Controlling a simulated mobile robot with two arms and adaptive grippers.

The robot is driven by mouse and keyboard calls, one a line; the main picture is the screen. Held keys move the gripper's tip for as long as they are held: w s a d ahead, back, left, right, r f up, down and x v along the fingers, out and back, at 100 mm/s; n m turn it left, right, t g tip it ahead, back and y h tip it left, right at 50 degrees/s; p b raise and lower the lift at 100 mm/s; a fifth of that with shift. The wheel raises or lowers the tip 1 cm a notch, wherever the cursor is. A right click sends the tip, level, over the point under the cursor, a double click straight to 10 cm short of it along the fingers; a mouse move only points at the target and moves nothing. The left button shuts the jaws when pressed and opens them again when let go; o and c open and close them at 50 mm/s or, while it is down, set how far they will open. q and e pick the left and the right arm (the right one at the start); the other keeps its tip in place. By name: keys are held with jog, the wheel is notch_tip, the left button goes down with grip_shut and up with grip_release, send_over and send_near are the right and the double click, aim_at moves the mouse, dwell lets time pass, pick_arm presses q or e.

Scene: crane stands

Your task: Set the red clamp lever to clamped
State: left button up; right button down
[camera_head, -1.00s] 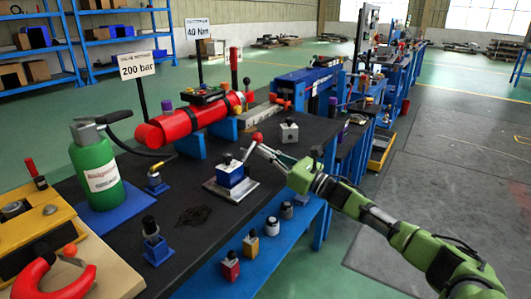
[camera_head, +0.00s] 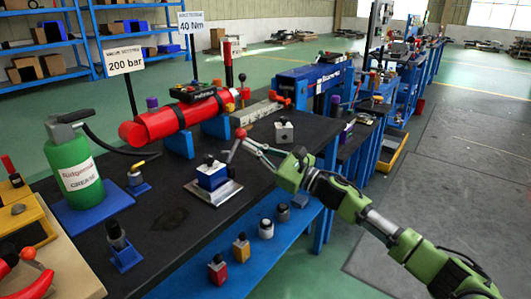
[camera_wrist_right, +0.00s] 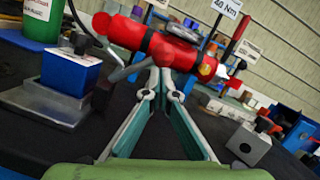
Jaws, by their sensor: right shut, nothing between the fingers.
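The clamp is a blue block (camera_head: 211,178) on a silver metal plate (camera_head: 222,193), standing on the dark bench top. Its lever rises to the right and ends in a red ball knob (camera_head: 240,132). My right gripper (camera_head: 246,142) is shut and empty, with its fingertips close beside the knob. I cannot tell whether they touch it. In the right wrist view the shut fingertips (camera_wrist_right: 158,76) point toward the red cylinder behind, and the blue block (camera_wrist_right: 72,78) is at the left. My left gripper is not in view.
A red cylinder (camera_head: 160,125) on blue supports lies behind the clamp. A green grease bottle (camera_head: 72,170) stands at the left. A small grey block (camera_head: 284,131) stands right of the gripper. Several small items stand on the lower blue shelf (camera_head: 190,284).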

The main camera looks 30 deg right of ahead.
jog(key=n, duration=0.1)
jog(key=a+r+n+b, duration=0.1)
jog(key=n, duration=0.1)
jog(key=r+n+g+y+b, duration=0.1)
jog(key=shift+s+a+n, duration=0.3)
jog(key=shift+s+n, duration=0.05)
jog(key=shift+n, duration=0.05)
pick_arm(q)
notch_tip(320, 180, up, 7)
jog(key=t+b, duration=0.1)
jog(key=b, duration=0.1)
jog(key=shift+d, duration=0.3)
pick_arm(e)
jog(key=n, duration=0.1)
jog(key=a+r+n+g, duration=0.1)
jog(key=n, duration=0.2)
jog(key=shift+s+a+r, duration=0.15)
jog(key=shift+s+a, duration=0.1)
jog(key=shift+a, duration=0.1)
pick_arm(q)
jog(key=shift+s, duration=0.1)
